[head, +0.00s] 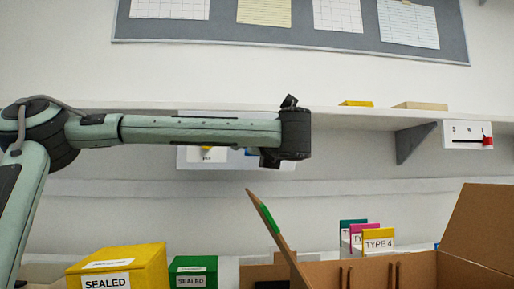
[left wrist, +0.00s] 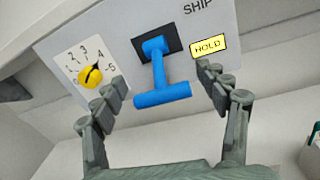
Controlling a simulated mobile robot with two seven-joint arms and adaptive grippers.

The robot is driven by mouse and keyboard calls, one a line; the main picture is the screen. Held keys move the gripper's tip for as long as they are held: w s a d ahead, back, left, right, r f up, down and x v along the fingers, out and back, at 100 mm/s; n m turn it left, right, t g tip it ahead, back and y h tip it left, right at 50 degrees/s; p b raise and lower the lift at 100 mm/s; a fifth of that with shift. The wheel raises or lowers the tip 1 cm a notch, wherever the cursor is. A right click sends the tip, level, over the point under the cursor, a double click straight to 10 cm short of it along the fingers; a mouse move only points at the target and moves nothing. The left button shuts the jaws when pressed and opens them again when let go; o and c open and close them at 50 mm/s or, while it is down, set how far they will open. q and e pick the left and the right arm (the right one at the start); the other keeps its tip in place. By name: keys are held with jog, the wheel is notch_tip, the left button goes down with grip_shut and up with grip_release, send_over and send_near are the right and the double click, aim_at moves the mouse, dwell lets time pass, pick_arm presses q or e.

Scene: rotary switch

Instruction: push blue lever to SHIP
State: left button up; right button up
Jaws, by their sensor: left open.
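The blue lever (left wrist: 158,72) is T-shaped and sticks out of a dark slot in a white panel (left wrist: 110,45) in the left wrist view. Its crossbar hangs below the slot. The SHIP label (left wrist: 198,5) is above and right of the slot, and a yellow HOLD label (left wrist: 208,45) is at its right. My left gripper (left wrist: 164,77) is open, with one finger on each side of the lever. I cannot tell whether either finger touches it. In the head view my left arm hides most of the panel (head: 187,158), and the lever cannot be made out. My right gripper is not in view.
A yellow knob (left wrist: 93,76) on a numbered dial is close to the left finger. A shelf (head: 360,117) runs above the panel. A small switch box with a red slider (head: 488,141) is at right. Yellow (head: 120,262) and green (head: 192,268) SEALED boxes and an open carton (head: 340,275) stand below.

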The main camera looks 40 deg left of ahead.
pick_arm(q)
jog(key=shift+w+a, duration=0.25)
jog(key=shift+a, duration=0.15)
jog(key=shift+c, duration=0.6)
grip_shut()
